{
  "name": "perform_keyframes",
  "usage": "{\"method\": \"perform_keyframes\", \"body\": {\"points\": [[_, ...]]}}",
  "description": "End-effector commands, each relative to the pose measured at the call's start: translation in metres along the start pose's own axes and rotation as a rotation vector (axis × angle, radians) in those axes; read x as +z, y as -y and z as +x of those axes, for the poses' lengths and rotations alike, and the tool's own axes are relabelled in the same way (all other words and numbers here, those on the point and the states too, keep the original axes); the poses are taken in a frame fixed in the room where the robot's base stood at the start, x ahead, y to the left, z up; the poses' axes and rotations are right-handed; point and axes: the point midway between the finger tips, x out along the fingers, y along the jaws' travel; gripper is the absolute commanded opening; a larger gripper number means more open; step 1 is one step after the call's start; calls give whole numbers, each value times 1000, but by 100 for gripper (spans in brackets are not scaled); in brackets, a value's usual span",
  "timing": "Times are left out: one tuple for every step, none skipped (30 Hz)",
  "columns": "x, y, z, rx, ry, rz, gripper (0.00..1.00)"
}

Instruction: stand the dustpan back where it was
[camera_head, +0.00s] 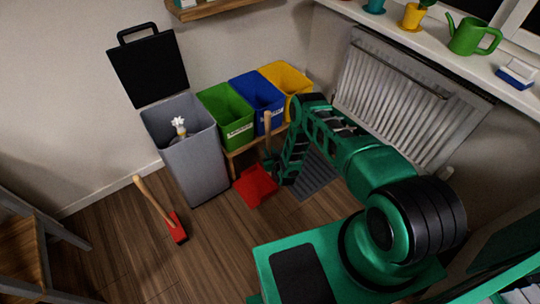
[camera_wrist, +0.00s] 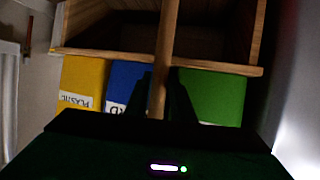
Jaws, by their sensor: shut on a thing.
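The red dustpan (camera_head: 256,186) is at floor level in front of the low wooden bin stand, with its wooden handle (camera_head: 267,124) pointing up. I cannot tell whether its pan touches the floor. My gripper (camera_head: 269,157) is shut on the handle. In the wrist view, the handle (camera_wrist: 165,50) runs up between the dark fingers of my gripper (camera_wrist: 160,100). The pan itself is not seen in the wrist view.
A grey open bin (camera_head: 194,160) stands left of the dustpan. Green (camera_head: 228,115), blue (camera_head: 259,100) and yellow bins (camera_head: 288,85) sit behind. A grey mat (camera_head: 318,178) lies right, by the radiator (camera_head: 385,95).

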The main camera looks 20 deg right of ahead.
Motion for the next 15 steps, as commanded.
{"method": "perform_keyframes", "body": {"points": [[2, 0, 2, 0, -4, 1, 0], [5, 0, 3, 0, -3, 2, 0], [8, 0, 4, 0, -3, 2, 0], [10, 0, 5, 0, -3, 2, 0], [12, 0, 6, 0, -2, 2, 0], [14, 0, 7, 0, -3, 2, 0], [15, 0, 8, 0, -3, 2, 0], [16, 0, 8, 0, -3, 1, 0], [16, 0, 8, 0, -3, 1, 0], [17, 0, 8, 0, -3, 0, 0], [17, 0, 8, 0, -2, 0, 0], [17, 0, 8, 0, -2, 0, 0], [18, 0, 8, 0, -1, -1, 0], [18, 0, 8, 0, -1, -1, 0], [18, 0, 8, 0, 0, -1, 0]]}}
